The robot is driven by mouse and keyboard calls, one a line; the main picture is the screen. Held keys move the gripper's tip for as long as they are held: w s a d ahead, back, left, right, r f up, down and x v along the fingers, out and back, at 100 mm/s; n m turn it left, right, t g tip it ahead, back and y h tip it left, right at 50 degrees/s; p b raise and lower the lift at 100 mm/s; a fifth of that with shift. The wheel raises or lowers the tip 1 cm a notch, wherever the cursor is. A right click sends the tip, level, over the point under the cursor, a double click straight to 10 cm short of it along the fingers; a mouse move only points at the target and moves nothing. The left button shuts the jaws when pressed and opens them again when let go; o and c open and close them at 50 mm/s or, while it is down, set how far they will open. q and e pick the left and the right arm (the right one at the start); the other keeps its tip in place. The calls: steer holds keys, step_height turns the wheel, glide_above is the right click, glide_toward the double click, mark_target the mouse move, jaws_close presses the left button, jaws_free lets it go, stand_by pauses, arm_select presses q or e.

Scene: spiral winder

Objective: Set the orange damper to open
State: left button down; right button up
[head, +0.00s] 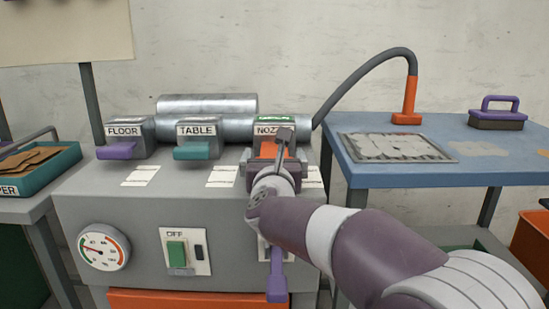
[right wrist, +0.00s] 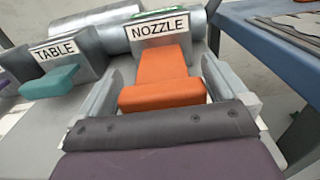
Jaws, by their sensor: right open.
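The orange damper (right wrist: 162,78) is a stepped handle under the NOZZLE label (right wrist: 158,28) in the right wrist view. In the head view the damper (head: 267,149) is partly hidden by my right gripper (head: 276,152). That gripper is open, with one finger on each side of the orange handle in the right wrist view (right wrist: 160,88). I cannot tell whether the fingers touch it. A green strip (head: 277,118) shows on top of the nozzle housing, above the label. My left gripper is not in view.
The purple FLOOR damper (head: 116,152) and teal TABLE damper (head: 192,152) stand to the left on the grey cabinet (head: 140,205). A gauge (head: 103,247) and green switch (head: 177,252) are on its front. A blue table (head: 430,172) stands at the right.

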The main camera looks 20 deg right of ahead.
steer(key=shift+s+r, duration=0.15)
steer(key=shift+s, duration=0.05)
steer(key=p+v, duration=0.2)
steer(key=v, duration=1)
steer(key=shift+s+p, duration=0.25)
steer(key=shift+p, duration=0.15)
steer(key=shift+a, duration=0.1)
